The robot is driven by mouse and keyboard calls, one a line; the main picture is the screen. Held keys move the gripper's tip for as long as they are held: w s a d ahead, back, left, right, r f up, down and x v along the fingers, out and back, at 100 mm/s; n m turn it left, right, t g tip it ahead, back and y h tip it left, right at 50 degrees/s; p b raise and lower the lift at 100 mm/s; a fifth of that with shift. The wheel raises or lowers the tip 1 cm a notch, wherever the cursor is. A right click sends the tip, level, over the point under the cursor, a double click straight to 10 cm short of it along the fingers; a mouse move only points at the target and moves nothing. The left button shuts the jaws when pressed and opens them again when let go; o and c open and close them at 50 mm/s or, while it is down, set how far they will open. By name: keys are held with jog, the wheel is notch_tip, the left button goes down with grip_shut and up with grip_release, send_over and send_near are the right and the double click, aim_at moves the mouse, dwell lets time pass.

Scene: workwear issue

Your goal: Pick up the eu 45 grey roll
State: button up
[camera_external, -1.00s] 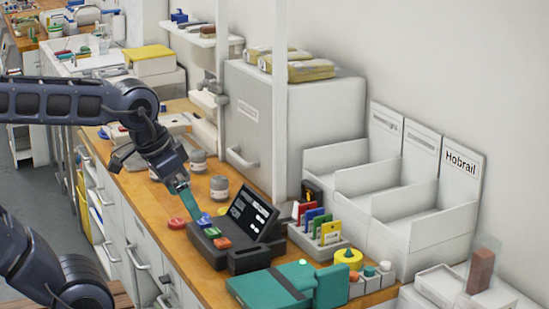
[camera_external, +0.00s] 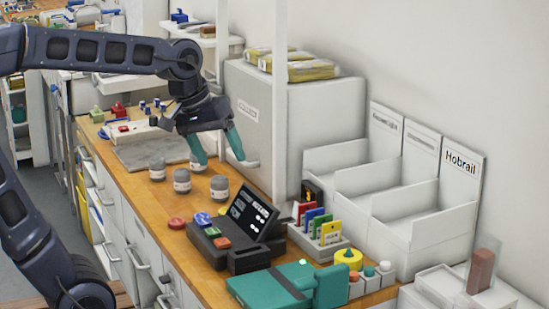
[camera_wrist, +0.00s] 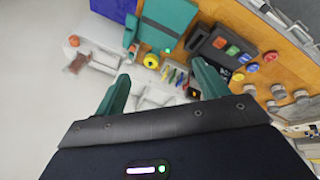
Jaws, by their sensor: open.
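Several short grey rolls with pale bands stand on the wooden counter: a left one (camera_external: 157,170), a middle one (camera_external: 181,180), a front right one (camera_external: 219,188), and a back one (camera_external: 197,164) partly behind a finger. Their labels are too small to read, so I cannot tell which is EU 45. My gripper (camera_external: 222,160) is open and empty, its teal fingers spread above and behind the rolls. In the wrist view the gripper (camera_wrist: 161,70) points away from the rolls, and grey rolls (camera_wrist: 278,91) show at the right edge.
A dark terminal (camera_external: 250,217) with coloured buttons stands in front of the rolls, with a red disc (camera_external: 176,223) beside it. A card rack (camera_external: 320,240), a teal case (camera_external: 270,288) and white bins (camera_external: 410,215) lie to the right. A grey cabinet (camera_external: 300,120) and white post (camera_external: 280,150) stand behind.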

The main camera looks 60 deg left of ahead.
jog(key=w+a+f+n, duration=0.1)
jog(key=w+a+n, duration=0.55)
jog(key=a, duration=0.45)
jog(key=w+a+n, duration=0.6)
jog(key=w+a, duration=0.1)
jog(key=a, duration=0.4)
jog(key=w+a+f+n, duration=0.1)
jog(key=w+a+n, duration=0.6)
jog(key=a, duration=0.4)
jog(key=a+f+n+y, duration=0.1)
jog(key=a+f+n, duration=0.4)
jog(key=a, duration=0.8)
jog(key=a+f+n+g+y, duration=0.1)
jog(key=a+f+n, duration=0.5)
jog(key=a+f, duration=0.3)
jog(key=w+a+f+n+y, duration=0.1)
jog(key=a+f+n, duration=0.5)
jog(key=a, duration=1.1)
jog(key=shift+a+f+g, duration=0.15)
jog(key=shift+f+g, duration=0.25)
jog(key=shift+f, duration=0.3)
jog(key=x, duration=1)
